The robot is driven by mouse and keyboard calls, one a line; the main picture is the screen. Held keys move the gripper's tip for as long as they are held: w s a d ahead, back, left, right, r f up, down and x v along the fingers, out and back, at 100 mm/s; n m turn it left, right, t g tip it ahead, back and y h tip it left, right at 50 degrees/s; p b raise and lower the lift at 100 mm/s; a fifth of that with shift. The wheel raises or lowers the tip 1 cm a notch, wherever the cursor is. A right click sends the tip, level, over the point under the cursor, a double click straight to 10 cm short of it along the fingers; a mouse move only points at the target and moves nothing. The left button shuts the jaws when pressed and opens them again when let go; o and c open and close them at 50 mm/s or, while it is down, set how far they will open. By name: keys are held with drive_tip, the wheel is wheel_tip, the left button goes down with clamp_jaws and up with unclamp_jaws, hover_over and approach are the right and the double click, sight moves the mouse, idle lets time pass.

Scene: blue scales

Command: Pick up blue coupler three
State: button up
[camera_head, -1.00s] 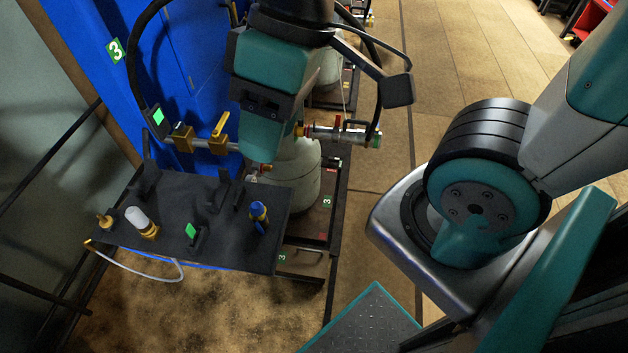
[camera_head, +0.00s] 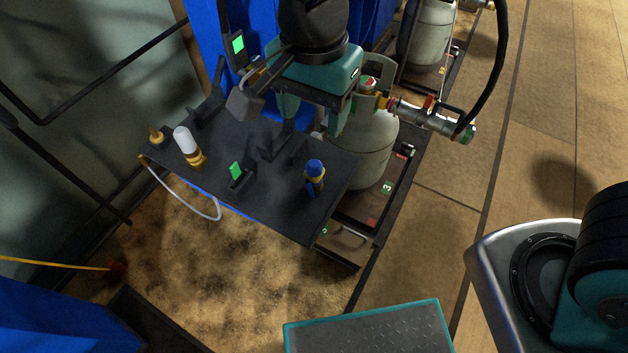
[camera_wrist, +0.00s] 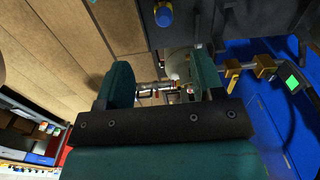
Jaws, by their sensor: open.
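The blue coupler (camera_head: 314,172), blue on top with a brass-yellow band, stands upright near the front right edge of the black table (camera_head: 280,215). It also shows at the top of the wrist view (camera_wrist: 163,16). My gripper (camera_head: 312,118) is open and empty, behind and above the coupler in the head view. In the wrist view its two teal fingers (camera_wrist: 162,78) are well apart, with the coupler beyond them and not between them.
A white-topped brass fitting (camera_head: 187,145), a brass piece (camera_head: 156,135) and black holders (camera_head: 240,178) stand on the table. A grey gas cylinder (camera_head: 365,150) and a metal valve pipe (camera_head: 425,118) are right of my gripper. Open floor lies further right.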

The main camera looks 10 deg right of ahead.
sight(313, 170)
wheel_tip(313, 170, down, 12)
drive_tip(key=shift+w+b, duration=0.1)
drive_tip(key=shift+b, duration=0.6)
drive_tip(key=shift+w+d+f, duration=0.1)
drive_tip(key=shift+w+f, duration=0.1)
drive_tip(key=shift+f, duration=0.7)
drive_tip(key=shift+w+f, duration=0.15)
drive_tip(key=shift+f, duration=0.7)
drive_tip(key=shift+w+d+f, duration=0.1)
drive_tip(key=shift+w+f, duration=0.1)
drive_tip(key=shift+f, duration=0.7)
drive_tip(key=c, duration=1)
